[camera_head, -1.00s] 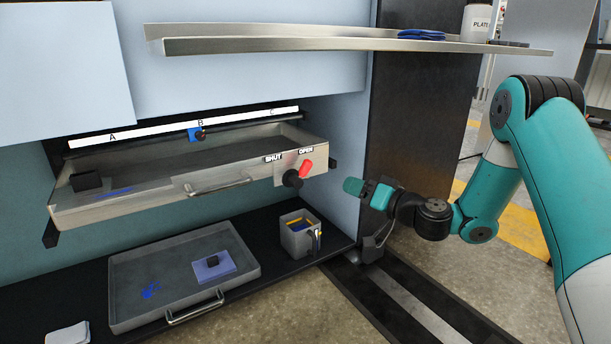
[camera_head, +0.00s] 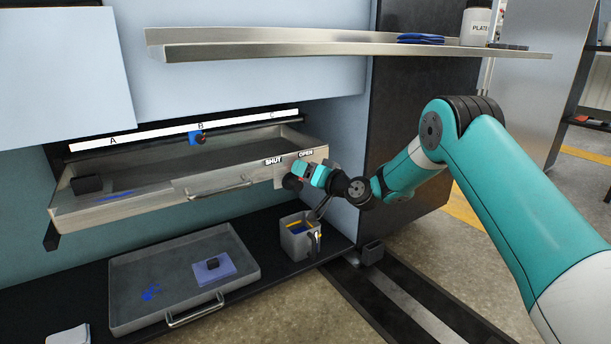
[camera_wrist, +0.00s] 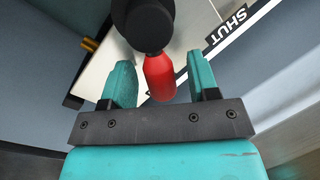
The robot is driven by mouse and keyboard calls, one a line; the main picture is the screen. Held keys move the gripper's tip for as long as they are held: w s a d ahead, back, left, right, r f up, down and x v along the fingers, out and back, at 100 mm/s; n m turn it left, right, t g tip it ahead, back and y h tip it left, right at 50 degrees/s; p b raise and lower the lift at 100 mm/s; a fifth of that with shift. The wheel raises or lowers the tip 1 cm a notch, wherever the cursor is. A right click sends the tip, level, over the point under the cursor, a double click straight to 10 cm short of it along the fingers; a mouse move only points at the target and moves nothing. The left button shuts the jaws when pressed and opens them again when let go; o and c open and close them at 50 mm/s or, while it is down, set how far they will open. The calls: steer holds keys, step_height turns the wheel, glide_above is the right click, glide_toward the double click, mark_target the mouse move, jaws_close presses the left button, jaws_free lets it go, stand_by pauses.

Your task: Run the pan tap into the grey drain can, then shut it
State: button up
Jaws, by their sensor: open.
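The pan tap is a black knob with a red handle (camera_wrist: 159,78), seen large in the wrist view, with the SHUT label to its right. In the head view the black tap knob (camera_head: 291,182) is on the pan's (camera_head: 150,202) right front end, and my gripper mostly hides the red handle. My gripper (camera_wrist: 160,78) is open, its teal fingers on either side of the red handle with gaps showing. It is at the tap in the head view (camera_head: 312,175). The grey drain can (camera_head: 297,241) stands upright on the black ledge below the tap.
A grey tray (camera_head: 130,285) with a blue pad (camera_head: 212,268) lies on the ledge left of the can. A metal shelf (camera_head: 340,46) juts out above. A blue clip (camera_head: 195,138) sits on the rail behind the pan. Open floor lies at the right.

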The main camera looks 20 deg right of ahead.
steer(key=shift+w+a, duration=0.15)
steer(key=shift+w, duration=0.1)
jaws_close()
